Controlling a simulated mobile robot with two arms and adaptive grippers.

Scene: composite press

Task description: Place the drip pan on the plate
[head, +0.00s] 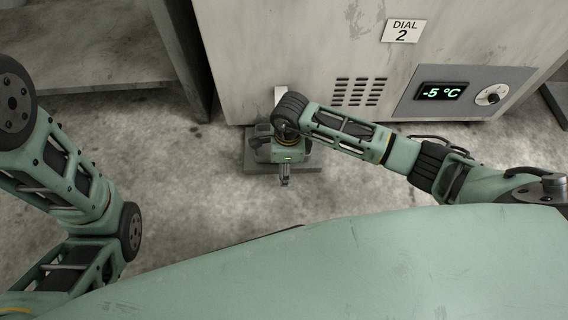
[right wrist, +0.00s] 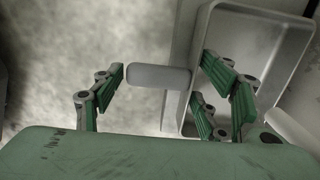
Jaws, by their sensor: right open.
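The drip pan shows in the right wrist view as a shallow grey rectangular tray (right wrist: 262,45) with raised walls and a rounded handle (right wrist: 150,77). My right gripper (right wrist: 170,72) is open, with green-padded fingers on both sides of the handle; I see no clear grip on it. In the head view my right gripper (head: 284,182) points down near the floor, in front of the grey machine. A flat grey slab (head: 254,165) shows partly under it; I cannot tell whether this is the plate or the pan. My left gripper is out of view.
The large grey machine (head: 270,50) with a "DIAL 2" label (head: 403,31) and a -5 °C display (head: 441,93) stands behind. A pale tab (head: 280,94) shows at its lower front. A grey shelf (head: 85,50) stands at upper left. The floor (head: 190,185) left of the gripper is clear.

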